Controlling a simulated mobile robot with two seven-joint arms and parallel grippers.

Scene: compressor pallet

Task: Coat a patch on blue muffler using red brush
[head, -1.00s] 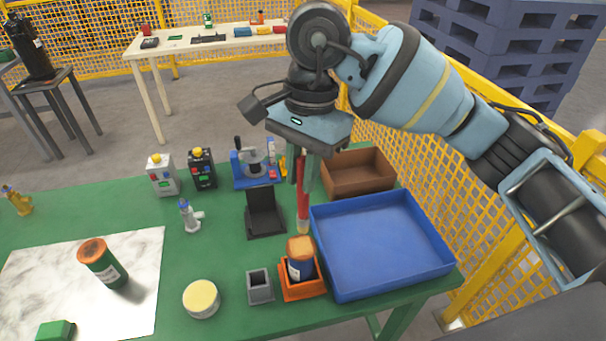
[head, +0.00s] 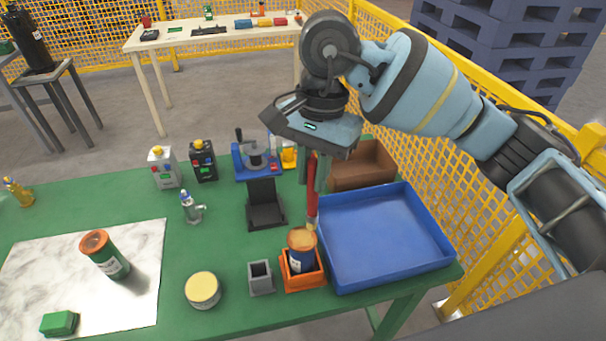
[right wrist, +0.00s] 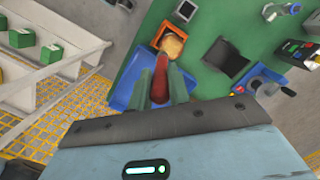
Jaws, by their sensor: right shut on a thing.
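The blue muffler (head: 301,262) stands in an orange holder (head: 303,281) near the table's front edge; its upper end is orange-tan. That end also shows in the right wrist view (right wrist: 174,46). My right gripper (head: 315,178) is shut on the red brush (head: 311,196), which points bristles down. The pale bristle tip is very close to the muffler's top, just behind and right of its middle in the head view. I cannot tell whether they touch. In the right wrist view the brush (right wrist: 160,78) points at the muffler's top. My left gripper is not in view.
A blue tray (head: 385,275) sits right of the holder, with a brown box (head: 362,168) behind it. A grey square cup (head: 260,278), a round tin (head: 203,290) and a black stand (head: 264,205) are to the left.

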